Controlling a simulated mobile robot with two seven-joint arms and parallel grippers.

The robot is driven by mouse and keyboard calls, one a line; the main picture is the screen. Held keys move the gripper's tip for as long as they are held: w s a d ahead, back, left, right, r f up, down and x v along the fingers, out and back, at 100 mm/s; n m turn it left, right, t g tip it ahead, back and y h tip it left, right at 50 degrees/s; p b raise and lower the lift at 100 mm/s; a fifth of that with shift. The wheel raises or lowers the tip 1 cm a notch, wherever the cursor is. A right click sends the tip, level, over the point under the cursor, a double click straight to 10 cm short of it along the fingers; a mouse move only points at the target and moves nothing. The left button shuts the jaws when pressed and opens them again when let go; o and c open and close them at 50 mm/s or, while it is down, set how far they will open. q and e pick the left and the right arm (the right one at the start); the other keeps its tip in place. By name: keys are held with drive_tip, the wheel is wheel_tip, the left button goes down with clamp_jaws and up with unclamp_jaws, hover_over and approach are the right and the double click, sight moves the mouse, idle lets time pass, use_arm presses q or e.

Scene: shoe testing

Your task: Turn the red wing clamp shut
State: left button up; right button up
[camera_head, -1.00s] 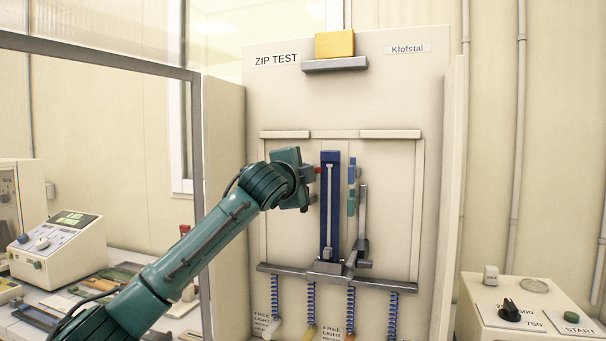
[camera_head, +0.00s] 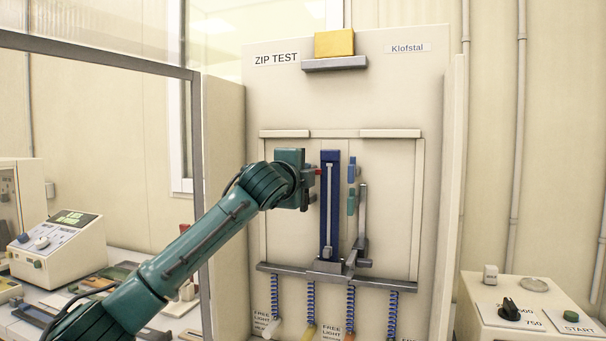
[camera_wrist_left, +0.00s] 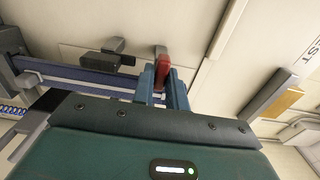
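The red wing clamp (camera_head: 318,171) shows as a small red piece at the left edge of the upright dark blue zip rail (camera_head: 326,225), mostly hidden behind my gripper in the head view. In the left wrist view the red wing clamp (camera_wrist_left: 162,68) stands between the two blue-teal fingers. My left gripper (camera_head: 310,186) is at the clamp, left of the rail. In the left wrist view my left gripper (camera_wrist_left: 163,88) appears closed on the red wing, with a finger close against each side.
Blue and teal parts (camera_head: 351,185) sit right of the rail, beside a grey lever (camera_head: 361,215). A grey bar (camera_head: 290,270) with several hanging blue springs runs below. A yellow block (camera_head: 334,44) is above. A control box (camera_head: 525,310) stands at the right.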

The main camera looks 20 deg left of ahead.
use_arm(q)
drive_tip(key=o, duration=0.4)
drive_tip(key=shift+s, duration=0.1)
drive_tip(key=s+b, duration=0.4)
drive_tip(key=s, duration=0.9)
drive_tip(key=shift+a, duration=0.2)
drive_tip(key=w+d+f+n+g+h, duration=0.15)
drive_tip(key=d+f, duration=0.25)
drive_tip(key=f, duration=1)
drive_tip(key=d+f+n+g+h, duration=0.2)
drive_tip(key=d+f, duration=0.1)
drive_tip(key=f, duration=1.1)
drive_tip(key=s+d+f+n+g, duration=0.15)
drive_tip(key=s+f, duration=0.35)
drive_tip(key=f, duration=0.5)
drive_tip(key=s+d+f+n, duration=0.1)
drive_tip(key=s+f+n, duration=0.25)
drive_tip(key=f, duration=0.65)
drive_tip(key=s+a+f+n+g, duration=0.1)
drive_tip(key=s+f+n, duration=0.2)
drive_tip(key=s+f, duration=0.4)
drive_tip(key=s+a+f+n+g, duration=0.1)
drive_tip(key=s+f+n, duration=0.3)
drive_tip(key=s+f, duration=0.4)
drive_tip(key=s+y, duration=0.1)
drive_tip(key=s, duration=0.5)
drive_tip(key=shift+s+a+f, duration=0.3)
drive_tip(key=shift+s, duration=0.1)
